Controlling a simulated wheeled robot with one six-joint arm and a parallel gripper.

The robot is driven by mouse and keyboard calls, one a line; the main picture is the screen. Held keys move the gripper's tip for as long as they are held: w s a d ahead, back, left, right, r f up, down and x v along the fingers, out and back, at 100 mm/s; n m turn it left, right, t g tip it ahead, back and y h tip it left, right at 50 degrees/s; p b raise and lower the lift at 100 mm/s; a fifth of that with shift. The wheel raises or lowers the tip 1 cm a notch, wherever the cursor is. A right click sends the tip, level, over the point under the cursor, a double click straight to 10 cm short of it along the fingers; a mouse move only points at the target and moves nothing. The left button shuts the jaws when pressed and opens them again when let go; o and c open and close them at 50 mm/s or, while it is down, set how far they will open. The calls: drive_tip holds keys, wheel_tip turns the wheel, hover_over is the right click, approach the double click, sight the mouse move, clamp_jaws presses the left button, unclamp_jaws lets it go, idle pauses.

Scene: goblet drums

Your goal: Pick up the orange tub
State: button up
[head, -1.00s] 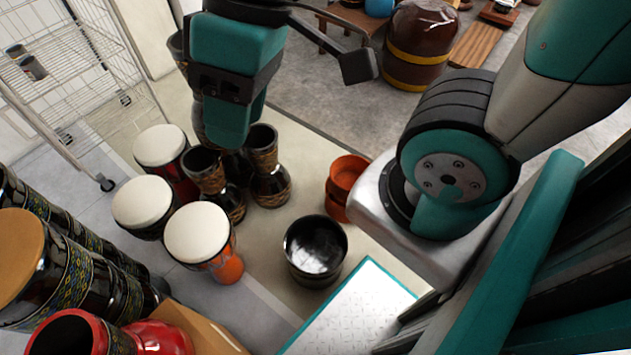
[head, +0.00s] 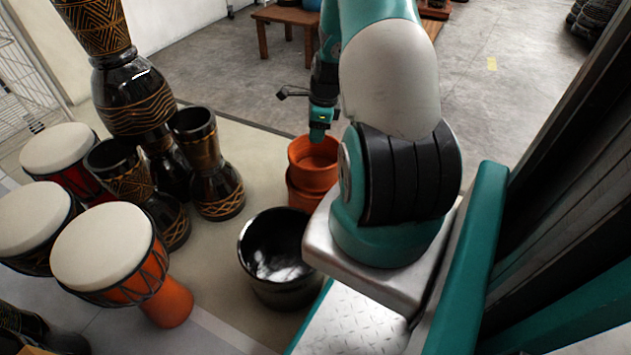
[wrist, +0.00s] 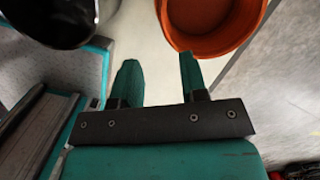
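In the head view my gripper (head: 318,136) is above the tub's back rim, and my arm hides part of the tub's right side.
Several goblet drums, including a white-topped one (head: 103,247), crowd the left. Open grey floor (head: 215,75) lies behind.

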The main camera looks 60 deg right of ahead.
drive_tip(key=shift+m, duration=0.5)
drive_tip(key=f+b, duration=0.2)
drive_tip(key=f, duration=0.2)
drive_tip(key=f+b, duration=0.2)
drive_tip(key=f, duration=0.2)
drive_tip(key=f+b, duration=0.2)
drive_tip(key=f, duration=0.3)
drive_tip(key=shift+w+d+f, duration=0.1)
drive_tip(key=shift+w, duration=0.15)
drive_tip(key=b, duration=0.5)
hover_over(313, 190)
wheel_tip(313, 190, down, 6)
drive_tip(key=shift+w+d+r, duration=0.1)
drive_tip(key=shift+w, duration=0.05)
drive_tip(key=shift+r, duration=0.1)
clamp_jaws()
